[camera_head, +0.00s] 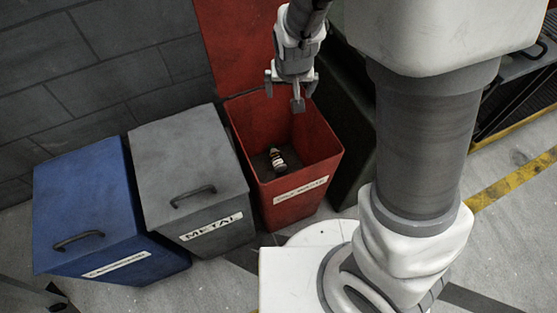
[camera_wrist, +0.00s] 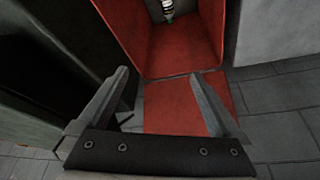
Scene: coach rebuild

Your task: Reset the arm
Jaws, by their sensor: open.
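My gripper (camera_head: 291,92) is open and empty above the red bin (camera_head: 318,165), near its back rim, in the head view. In the wrist view my gripper (camera_wrist: 163,88) shows its two fingers spread wide, with nothing between them but the red bin's lid and rim behind. A small object with white, dark and reddish bands (camera_head: 278,160) lies inside the red bin on its floor, apart from my gripper. It also shows at the top of the wrist view (camera_wrist: 168,12).
A grey bin (camera_head: 190,155) labelled METAL and a blue bin (camera_head: 85,200), both with closed lids, stand left of the red bin. The red bin's lid (camera_head: 235,45) stands open against the brick wall (camera_head: 100,60). A dark container (camera_head: 350,125) is close on the right.

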